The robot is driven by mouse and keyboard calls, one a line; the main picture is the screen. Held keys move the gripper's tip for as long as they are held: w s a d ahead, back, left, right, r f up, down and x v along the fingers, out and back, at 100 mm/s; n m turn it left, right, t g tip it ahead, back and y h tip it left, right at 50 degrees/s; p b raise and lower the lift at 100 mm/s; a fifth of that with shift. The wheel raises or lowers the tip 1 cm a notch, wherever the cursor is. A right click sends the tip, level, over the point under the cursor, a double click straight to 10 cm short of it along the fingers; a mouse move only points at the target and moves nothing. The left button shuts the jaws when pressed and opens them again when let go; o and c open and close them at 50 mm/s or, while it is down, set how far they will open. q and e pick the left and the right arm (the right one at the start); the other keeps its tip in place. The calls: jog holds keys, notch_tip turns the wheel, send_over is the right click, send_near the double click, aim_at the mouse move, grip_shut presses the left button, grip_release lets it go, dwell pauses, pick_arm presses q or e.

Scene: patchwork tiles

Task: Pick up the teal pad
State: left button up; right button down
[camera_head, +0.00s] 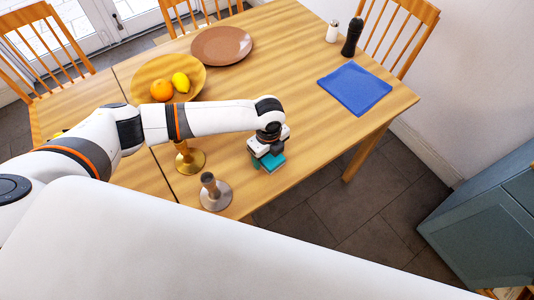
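The teal pad (272,162) is on the wooden table near its front edge. My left arm comes in from the left, and my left gripper (264,154) points down right over the pad and covers part of it. Its fingers are mostly hidden by the gripper body, so I cannot tell whether they are open or closed on the pad. My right gripper is not in view.
A metal candle holder (215,194) and a brass one (188,160) stand left of the pad. Behind are a fruit bowl (196,73), a brown plate (222,46), a blue cloth (354,88), and two shakers. Table right of the gripper is clear.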

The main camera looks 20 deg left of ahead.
pick_arm(q)
jog(key=c, duration=0.8)
notch_tip(320, 180, up, 10)
jog(key=shift+f+b, duration=0.25)
jog(key=shift+b, duration=0.1)
jog(key=shift+r, duration=0.3)
jog(key=shift+o, duration=0.8)
jog(key=shift+c, duration=0.3)
